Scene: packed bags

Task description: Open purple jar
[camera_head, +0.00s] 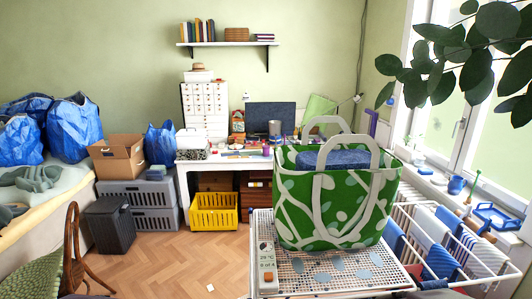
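A small purple item (266,151) stands on the white desk (183,171) across the room, just left of the green bag. It may be the purple jar, but it is too small to tell whether it has a lid or is open. Neither of my grippers is in this view.
A green patterned bag (290,209) stands on a white perforated top (310,268) close in front and hides part of the desk. A drying rack (470,262) is at right. Grey crates (156,220) and a yellow crate (214,214) stand at left.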

